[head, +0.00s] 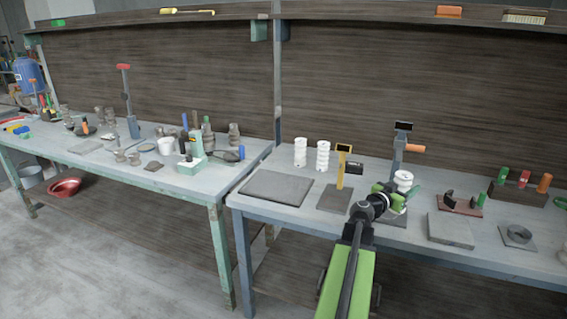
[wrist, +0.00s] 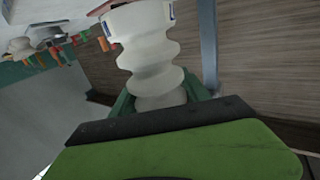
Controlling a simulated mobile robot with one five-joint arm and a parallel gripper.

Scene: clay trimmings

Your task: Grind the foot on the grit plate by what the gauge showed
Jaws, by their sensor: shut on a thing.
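My gripper (head: 394,196) is shut on a white ribbed clay piece (head: 403,178) over the right bench. In the wrist view the piece (wrist: 150,60) rises between the green jaws, its wide end away from them. A yellow gauge stand (head: 341,168) with a dark display stands left of my gripper. A grey stand (head: 398,150) with a dark display and orange handle is just behind the held piece. A large dark flat plate (head: 275,188) lies at the bench's left, and a grey square plate (head: 450,230) at right. I cannot tell which is the grit plate.
Two white ribbed pieces (head: 300,152) (head: 323,155) stand at the back of the right bench. A brown fixture (head: 460,206), a tool rack (head: 518,193) and a ring on a plate (head: 518,236) are at right. The left bench (head: 222,178) is crowded.

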